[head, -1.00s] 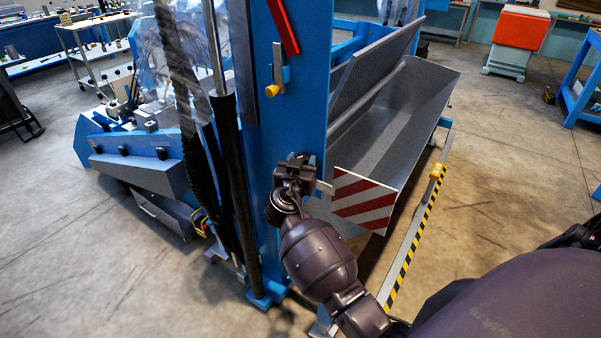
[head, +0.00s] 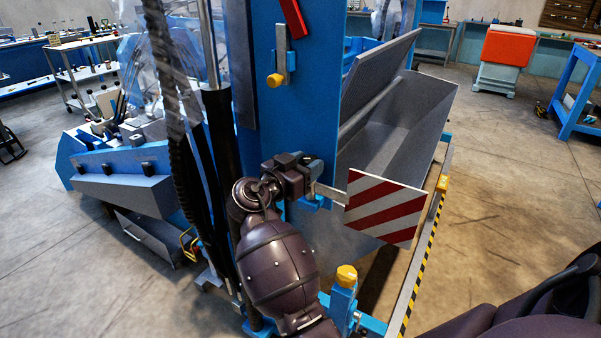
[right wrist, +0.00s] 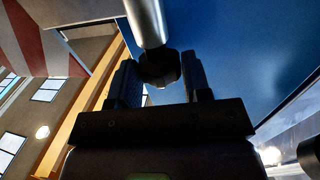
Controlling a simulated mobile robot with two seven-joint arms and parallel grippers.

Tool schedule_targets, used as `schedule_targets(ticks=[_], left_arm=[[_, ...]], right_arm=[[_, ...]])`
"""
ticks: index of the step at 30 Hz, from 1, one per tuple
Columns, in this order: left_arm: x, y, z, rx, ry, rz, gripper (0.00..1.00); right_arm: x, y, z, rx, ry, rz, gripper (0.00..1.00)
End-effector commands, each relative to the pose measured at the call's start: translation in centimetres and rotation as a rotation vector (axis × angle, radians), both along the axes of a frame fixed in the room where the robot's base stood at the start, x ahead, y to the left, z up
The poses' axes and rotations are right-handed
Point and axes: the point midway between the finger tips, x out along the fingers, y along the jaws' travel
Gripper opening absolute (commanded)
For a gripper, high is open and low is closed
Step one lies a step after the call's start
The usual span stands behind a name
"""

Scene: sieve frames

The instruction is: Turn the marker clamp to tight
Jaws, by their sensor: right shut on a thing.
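The marker is a board with red and white diagonal stripes (head: 385,208). It stands out to the right of the blue machine post on a pale flat bar (head: 330,193). The bar meets a small blue bracket (head: 317,204) at the post's edge. My right gripper (head: 311,170) is at this bracket, just left of the board, and hides most of the clamp in the head view. In the right wrist view, its two fingers stand on either side of a dark round knob (right wrist: 159,68) on a silver shaft (right wrist: 146,22), shut on it. My left gripper is not in view.
A blue post (head: 305,100) rises behind my right gripper, with a yellow-knobbed latch (head: 275,80) higher up. A grey trough (head: 395,120) lies behind the board. Another yellow knob (head: 347,275) stands below. A black-and-yellow rail (head: 422,265) runs along the right, with open floor beyond.

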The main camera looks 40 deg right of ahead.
Motion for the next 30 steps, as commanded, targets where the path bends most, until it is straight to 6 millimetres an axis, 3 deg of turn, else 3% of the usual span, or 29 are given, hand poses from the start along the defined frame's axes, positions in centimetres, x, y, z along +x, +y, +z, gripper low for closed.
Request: schedule_targets(ticks=[1,9,20,30], left_arm=[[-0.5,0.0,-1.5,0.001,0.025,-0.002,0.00],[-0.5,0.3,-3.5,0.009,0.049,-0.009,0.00],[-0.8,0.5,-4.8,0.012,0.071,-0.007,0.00],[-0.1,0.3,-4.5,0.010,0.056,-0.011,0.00]], right_arm=[[0.3,0.1,-1.4,0.003,0.013,-0.043,0.20],[0.7,0.1,-1.0,-0.001,0.010,-0.268,0.20],[0.8,0.0,-0.5,-0.002,0.006,-0.446,0.20],[0.8,0.0,-0.2,0.000,0.004,-0.488,0.20]])
